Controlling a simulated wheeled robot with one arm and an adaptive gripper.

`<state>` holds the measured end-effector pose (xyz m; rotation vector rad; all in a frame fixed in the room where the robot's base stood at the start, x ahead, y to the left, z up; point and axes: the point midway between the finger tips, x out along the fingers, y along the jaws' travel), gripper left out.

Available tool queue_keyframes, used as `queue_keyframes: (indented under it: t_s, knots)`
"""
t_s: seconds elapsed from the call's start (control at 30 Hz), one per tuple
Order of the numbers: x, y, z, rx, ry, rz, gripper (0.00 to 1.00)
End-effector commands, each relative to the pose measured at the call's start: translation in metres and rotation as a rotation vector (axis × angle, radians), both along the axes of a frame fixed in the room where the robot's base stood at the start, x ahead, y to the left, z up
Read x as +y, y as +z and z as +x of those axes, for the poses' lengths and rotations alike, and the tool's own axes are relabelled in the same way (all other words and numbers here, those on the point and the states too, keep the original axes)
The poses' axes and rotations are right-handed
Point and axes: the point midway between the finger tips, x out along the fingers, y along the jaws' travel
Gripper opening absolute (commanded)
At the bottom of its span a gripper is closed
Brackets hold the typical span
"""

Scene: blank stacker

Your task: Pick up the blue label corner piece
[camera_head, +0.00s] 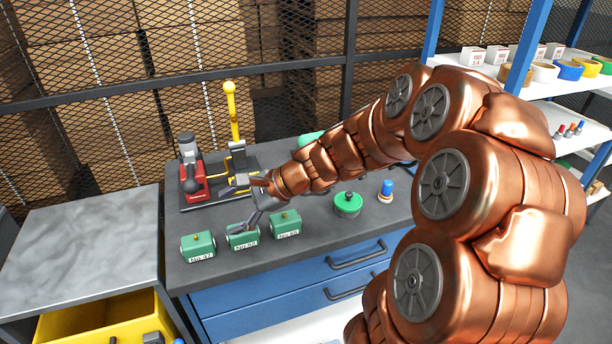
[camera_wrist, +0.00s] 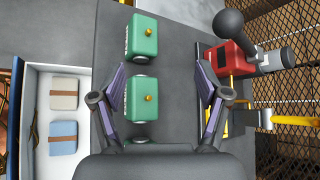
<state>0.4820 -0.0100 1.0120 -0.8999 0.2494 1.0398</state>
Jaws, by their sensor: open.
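I cannot clearly make out a blue label corner piece in either view. Three green blocks with brass knobs and white labels stand in a row on the dark worktop: the left block (camera_head: 198,245), the middle block (camera_head: 235,241) and the right block (camera_head: 285,224). My gripper (camera_head: 239,206) is open and empty, close to the middle block. In the wrist view my gripper (camera_wrist: 162,78) has its fingers spread, one on each side of a green block (camera_wrist: 142,97). Whether they touch it I cannot tell. A blue-topped piece (camera_head: 386,186) stands at the worktop's right, apart from my gripper.
A red device (camera_head: 193,184) with a yellow lever (camera_head: 232,112) stands behind the blocks. A green round knob (camera_head: 348,202) is to their right. A white tray (camera_wrist: 88,78) holds a beige and a pale blue block. A yellow bin (camera_head: 85,325) is at lower left.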

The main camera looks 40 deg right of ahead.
Motion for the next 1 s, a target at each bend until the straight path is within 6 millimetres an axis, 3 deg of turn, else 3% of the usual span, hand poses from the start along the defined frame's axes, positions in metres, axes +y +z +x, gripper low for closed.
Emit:
queue_keyframes:
  t_s: [0.1, 0.2, 0.3, 0.4, 0.5, 0.67, 1.0]
  knots:
    - [-0.071, -0.008, 0.04, 0.036, -0.298, 0.176, 0.75]
    - [-0.136, -0.016, 0.06, 0.064, -0.533, 0.323, 0.75]
    - [-0.199, -0.029, 0.067, 0.087, -0.739, 0.448, 0.75]
    - [-0.248, -0.041, 0.066, 0.105, -0.895, 0.552, 0.75]
    - [-0.28, -0.052, 0.061, 0.119, -0.999, 0.619, 0.75]
    - [-0.299, -0.058, 0.061, 0.126, -1.062, 0.663, 0.75]
    - [-0.295, -0.068, 0.084, 0.127, -1.06, 0.663, 0.75]
